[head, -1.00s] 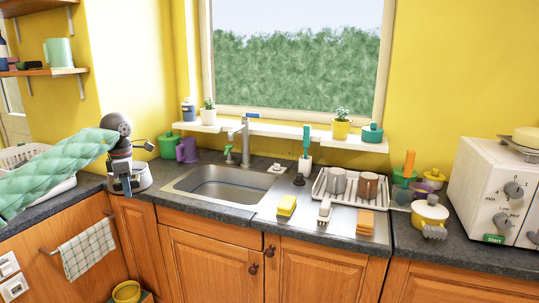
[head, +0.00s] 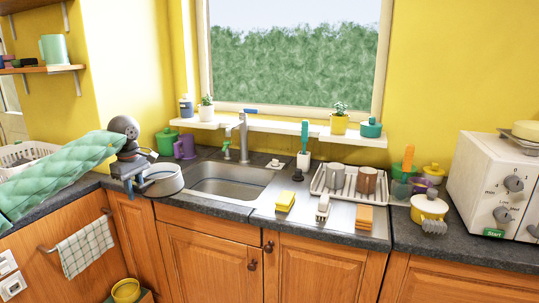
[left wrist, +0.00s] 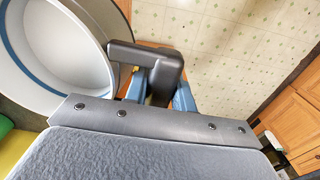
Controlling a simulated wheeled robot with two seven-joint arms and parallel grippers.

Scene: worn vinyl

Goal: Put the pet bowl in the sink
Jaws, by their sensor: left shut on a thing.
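My right gripper is not in view.
A tap (head: 243,135) stands behind the basin. A green pot (head: 167,143) and a purple mug (head: 185,147) are behind the bowl. Sponges, a brush and a dish rack (head: 345,187) with cups occupy the drainboard at right. A yellow bowl (head: 126,290) is low at left.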

